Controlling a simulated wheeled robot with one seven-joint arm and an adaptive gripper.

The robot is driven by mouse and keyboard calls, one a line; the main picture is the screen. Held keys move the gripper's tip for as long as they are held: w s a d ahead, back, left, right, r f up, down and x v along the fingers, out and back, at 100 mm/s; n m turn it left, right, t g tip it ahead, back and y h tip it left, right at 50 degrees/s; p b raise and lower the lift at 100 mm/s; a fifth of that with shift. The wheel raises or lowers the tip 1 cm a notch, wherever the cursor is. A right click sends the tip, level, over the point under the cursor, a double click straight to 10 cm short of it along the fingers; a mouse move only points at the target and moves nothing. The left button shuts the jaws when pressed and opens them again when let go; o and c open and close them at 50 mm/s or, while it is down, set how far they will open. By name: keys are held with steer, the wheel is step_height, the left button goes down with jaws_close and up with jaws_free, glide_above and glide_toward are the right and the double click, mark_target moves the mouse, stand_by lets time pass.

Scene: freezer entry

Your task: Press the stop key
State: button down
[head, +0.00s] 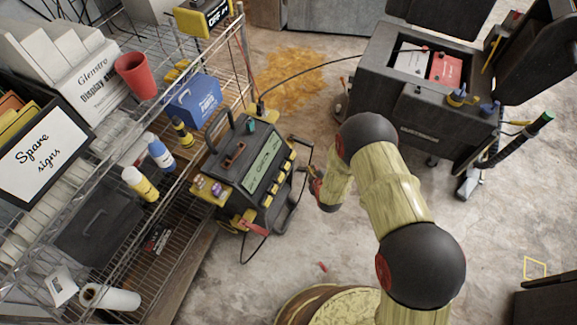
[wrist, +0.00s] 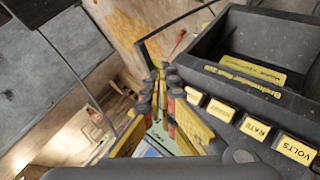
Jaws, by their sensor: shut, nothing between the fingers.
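The charger (head: 250,165) is a dark box with yellow trim beside the wire rack, with a lit green display and a row of yellow keys (head: 279,178) along its right side. In the wrist view, yellow labelled keys (wrist: 255,129) run down the right; "VOLTS" and "RATE" are readable. I cannot make out which key is stop. My gripper (wrist: 160,78) is shut and empty, left of the key row in the wrist view. In the head view my gripper (head: 313,178) is just right of the keys, partly hidden by my arm. Contact with a key cannot be told.
The wire rack (head: 150,225) at left holds bottles, a red cup (head: 136,76) and a blue box (head: 195,102). A dark battery cart (head: 420,100) stands at the back right, with a cable running to the charger. The floor at lower right is mostly clear.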

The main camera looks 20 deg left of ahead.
mark_target(287, 166)
steer(key=a+f+b, duration=0.4)
steer(key=a, duration=0.3)
steer(key=shift+w+a+f, duration=0.25)
steer(key=shift+w+f, duration=0.05)
steer(key=shift+b, duration=0.3)
stand_by(1.3)
steer(key=shift+a+f, duration=0.25)
steer(key=shift+a, duration=0.1)
steer(key=shift+a+f+b, duration=0.2)
steer(key=shift+a+b, duration=0.2)
steer(key=shift+b, duration=0.15)
stand_by(0.6)
stand_by(0.3)
steer(key=shift+d+r+p, duration=0.4)
steer(key=shift+d+r, duration=0.05)
steer(key=shift+d, duration=0.3)
